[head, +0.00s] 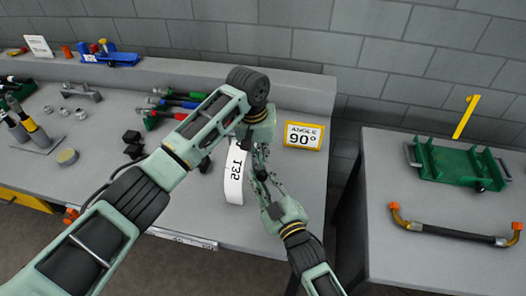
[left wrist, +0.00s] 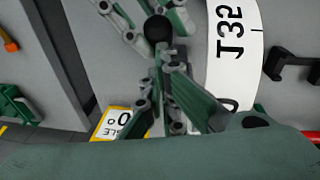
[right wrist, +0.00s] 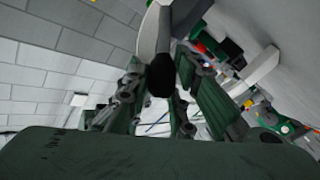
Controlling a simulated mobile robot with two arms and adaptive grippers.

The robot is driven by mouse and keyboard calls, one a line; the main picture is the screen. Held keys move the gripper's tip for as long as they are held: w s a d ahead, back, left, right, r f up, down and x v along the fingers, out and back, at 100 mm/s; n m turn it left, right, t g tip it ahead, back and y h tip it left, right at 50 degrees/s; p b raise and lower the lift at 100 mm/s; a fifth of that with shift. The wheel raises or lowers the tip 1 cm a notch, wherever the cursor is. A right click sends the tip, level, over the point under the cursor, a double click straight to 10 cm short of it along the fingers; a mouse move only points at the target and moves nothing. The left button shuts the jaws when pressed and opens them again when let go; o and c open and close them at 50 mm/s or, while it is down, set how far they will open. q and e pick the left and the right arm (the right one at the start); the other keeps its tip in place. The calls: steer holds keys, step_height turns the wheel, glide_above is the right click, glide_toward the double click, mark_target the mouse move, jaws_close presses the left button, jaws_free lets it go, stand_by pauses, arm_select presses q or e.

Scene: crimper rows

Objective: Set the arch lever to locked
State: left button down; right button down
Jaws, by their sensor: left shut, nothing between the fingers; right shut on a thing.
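The white arch (head: 234,176) with dark lettering stands on the bench top; it also shows in the left wrist view (left wrist: 233,60). A black ball knob (left wrist: 158,29), apparently the arch lever's, is beside it. My right gripper (head: 264,180) is shut on this knob, which also sits between its fingers in the right wrist view (right wrist: 160,79). My left gripper (head: 261,160) reaches down from above, shut and empty, close to the right one. In the head view both grippers largely hide the lever, so I cannot tell its exact setting.
A yellow-framed "ANGLE 90°" sign (head: 304,136) stands just right of the grippers. Black blocks (head: 132,144) and coloured-handled tools (head: 180,98) lie left on the bench. A separate table (head: 400,270) at right holds a green tray (head: 456,163) and a bent hose (head: 450,232).

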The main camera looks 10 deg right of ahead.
arm_select(q)
steer(key=shift+s+f, duration=0.35)
steer(key=shift+s, duration=0.1)
arm_select(e)
steer(key=shift+w+d, duration=0.15)
steer(key=shift+d, duration=0.05)
steer(key=c, duration=1.9)
jaws_free()
steer(key=shift+r, duration=0.1)
arm_select(q)
steer(key=shift+d, duration=0.15)
arm_select(e)
steer(key=shift+o, duration=1.4)
steer(key=shift+r, duration=0.1)
arm_select(q)
steer(key=shift+w, duration=0.1)
